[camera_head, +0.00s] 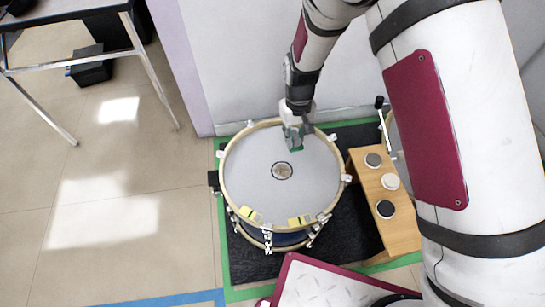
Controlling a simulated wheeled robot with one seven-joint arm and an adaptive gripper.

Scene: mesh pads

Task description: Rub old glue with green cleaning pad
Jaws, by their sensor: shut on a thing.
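My gripper (296,135) is over the far part of a round drum's grey head (245,165), near the rim. It is shut on the green cleaning pad (297,145), and only part of the pad shows. I cannot tell whether the pad touches the drumhead. A small dark-ringed brownish patch (282,171), which may be the old glue, lies near the middle of the drumhead. It is below and left of the pad, apart from it.
A wooden block (402,231) with several round pads stands right of the drum. Yellow pieces (301,220) sit on the near rim. The drum stands on a black mat (250,262) edged with green tape. A wall is close behind; a metal-legged table (70,67) stands far left.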

